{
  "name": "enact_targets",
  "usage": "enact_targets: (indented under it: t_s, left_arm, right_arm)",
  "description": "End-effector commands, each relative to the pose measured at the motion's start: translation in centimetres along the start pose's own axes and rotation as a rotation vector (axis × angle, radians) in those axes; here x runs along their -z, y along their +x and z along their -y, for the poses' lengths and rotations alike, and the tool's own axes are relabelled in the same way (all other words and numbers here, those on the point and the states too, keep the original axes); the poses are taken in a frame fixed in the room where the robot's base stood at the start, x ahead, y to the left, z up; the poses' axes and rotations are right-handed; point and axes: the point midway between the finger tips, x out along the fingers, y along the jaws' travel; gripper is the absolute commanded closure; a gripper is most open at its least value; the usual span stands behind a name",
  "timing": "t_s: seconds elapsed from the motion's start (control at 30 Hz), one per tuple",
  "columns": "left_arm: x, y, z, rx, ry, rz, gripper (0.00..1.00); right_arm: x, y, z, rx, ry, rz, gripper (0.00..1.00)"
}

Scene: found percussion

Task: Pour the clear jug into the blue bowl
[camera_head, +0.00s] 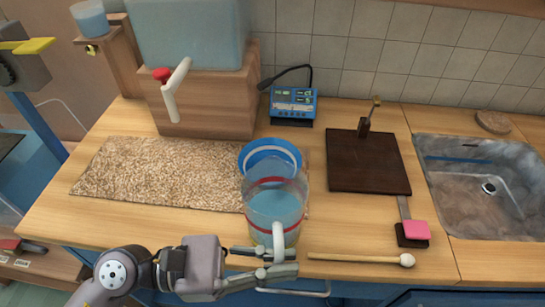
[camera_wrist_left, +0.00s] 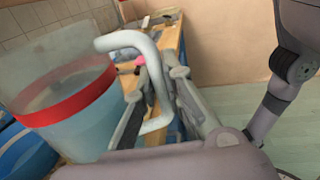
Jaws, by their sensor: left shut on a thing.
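The clear jug (camera_head: 276,207) has red bands, a white handle and bluish liquid inside. It looks about upright at the counter's front edge and also shows in the left wrist view (camera_wrist_left: 75,115). My left gripper (camera_head: 272,262) is shut on the jug's handle. The blue bowl (camera_head: 270,147) is just behind the jug, and the jug hides its near part. Part of the bowl shows at the left of the wrist view (camera_wrist_left: 25,152). Whether the jug's base touches the counter is hard to tell. My right gripper is not in view.
A speckled mat (camera_head: 160,172) lies left of the bowl. A wooden stand with a tap (camera_head: 205,105) and a blue device (camera_head: 293,103) stand behind. A dark board (camera_head: 368,165), a pink-headed tool (camera_head: 416,230), a mallet (camera_head: 350,258) and a sink (camera_head: 480,190) are to the right.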

Motion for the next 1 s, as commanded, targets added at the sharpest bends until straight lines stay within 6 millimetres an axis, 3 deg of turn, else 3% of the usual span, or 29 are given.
enact_targets:
  t_s: [0.13, 0.33, 0.5, 1.0]
  left_arm:
    - [-0.6, 0.0, -0.1, 0.001, -0.013, 0.004, 1.00]
    - [-1.5, 0.0, -0.5, 0.001, -0.080, 0.005, 1.00]
    - [-3.1, 0.0, -0.9, 0.002, -0.169, 0.005, 1.00]
    - [-5.4, 0.0, -3.0, 0.004, -0.420, 0.006, 1.00]
  right_arm:
    - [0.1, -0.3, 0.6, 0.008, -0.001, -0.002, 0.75]
    - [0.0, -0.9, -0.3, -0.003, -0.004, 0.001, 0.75]
    - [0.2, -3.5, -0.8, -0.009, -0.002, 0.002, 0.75]
    - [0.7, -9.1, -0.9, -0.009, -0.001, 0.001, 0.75]
